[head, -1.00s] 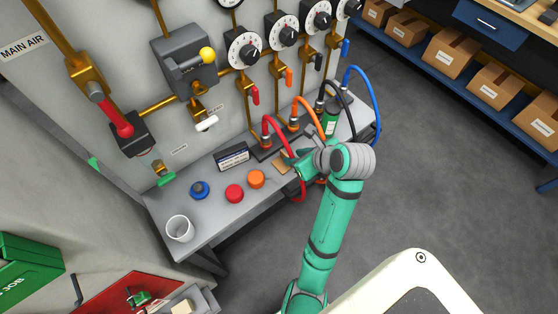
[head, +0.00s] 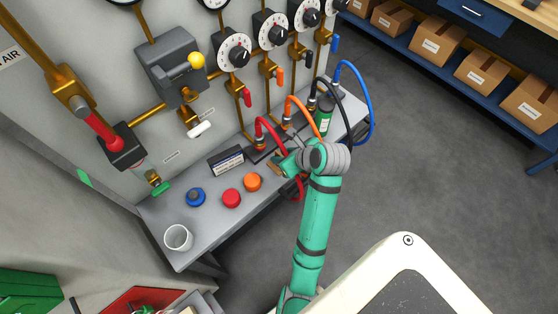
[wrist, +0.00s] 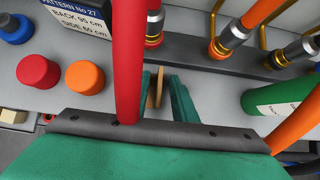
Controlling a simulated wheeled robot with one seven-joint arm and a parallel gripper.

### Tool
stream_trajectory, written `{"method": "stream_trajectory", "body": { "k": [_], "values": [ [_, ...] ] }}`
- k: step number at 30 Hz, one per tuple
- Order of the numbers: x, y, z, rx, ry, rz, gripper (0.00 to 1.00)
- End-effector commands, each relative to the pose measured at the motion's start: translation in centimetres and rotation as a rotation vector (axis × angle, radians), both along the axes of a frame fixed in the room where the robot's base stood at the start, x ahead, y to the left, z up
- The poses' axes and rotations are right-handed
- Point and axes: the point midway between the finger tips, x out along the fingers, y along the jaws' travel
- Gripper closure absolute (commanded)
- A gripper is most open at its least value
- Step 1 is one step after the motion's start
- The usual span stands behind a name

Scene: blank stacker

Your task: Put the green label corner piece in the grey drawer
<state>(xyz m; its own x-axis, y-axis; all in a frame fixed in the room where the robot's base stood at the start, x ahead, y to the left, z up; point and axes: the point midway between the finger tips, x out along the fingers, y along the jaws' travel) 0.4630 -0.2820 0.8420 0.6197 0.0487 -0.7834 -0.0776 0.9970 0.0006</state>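In the wrist view a thin tan piece (wrist: 159,88) is seen edge-on between the green fingers of my gripper (wrist: 163,95). The fingers stand apart, with grey surface showing between the piece and the right finger. No green label shows on the piece, so I cannot confirm it is the corner piece. A grey open container, perhaps the drawer (head: 208,298), is partly cut off at the bottom of the head view.
A red hose (wrist: 127,50) crosses close before my gripper, with an orange hose (head: 300,101) beyond. A dark pattern sign (head: 227,161), blue (head: 196,197), red (head: 231,198) and orange (head: 252,182) caps, a white cup (head: 178,237) and a green cylinder (head: 324,118) stand on the bench (head: 215,228).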

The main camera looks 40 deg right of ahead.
Motion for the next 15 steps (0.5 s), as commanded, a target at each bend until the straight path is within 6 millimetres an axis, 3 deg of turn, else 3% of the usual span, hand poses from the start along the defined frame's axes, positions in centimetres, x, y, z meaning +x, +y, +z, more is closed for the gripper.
{"method": "stream_trajectory", "body": {
  "k": [1,3,15],
  "values": [
    [0.00,-0.01,0.01,0.000,0.000,0.000,0.88],
    [0.00,0.02,0.03,0.000,0.000,0.000,1.00],
    [0.06,0.10,0.21,0.000,-0.001,0.002,1.00]
  ]
}}
